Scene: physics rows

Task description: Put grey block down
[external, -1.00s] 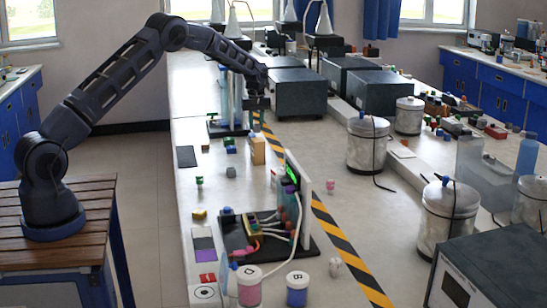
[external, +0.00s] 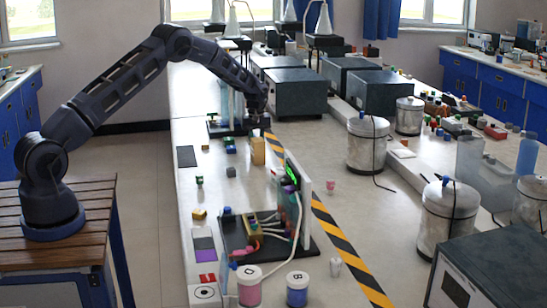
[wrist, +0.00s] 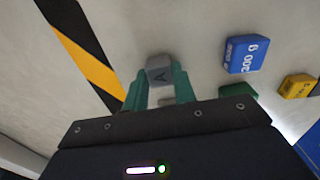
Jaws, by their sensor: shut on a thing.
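A grey block (wrist: 159,70) marked with a letter A sits between the teal fingertips of my gripper (wrist: 157,82) in the wrist view. The fingers are closed on its sides, and the pale bench top lies beyond it. In the external view my gripper (external: 257,114) hangs over the far part of the long bench, close to a stand with a dark base. The held block is too small to make out there. Another small grey block (external: 231,171) rests on the bench, nearer the camera and apart from the gripper.
A blue block (wrist: 245,54), a yellow block (wrist: 297,86) and a green block (wrist: 238,90) lie near the gripper. A tan block (external: 258,151) stands on the bench below it. Black-and-yellow tape (external: 335,238) runs along the bench. Dark boxes (external: 297,92) stand behind.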

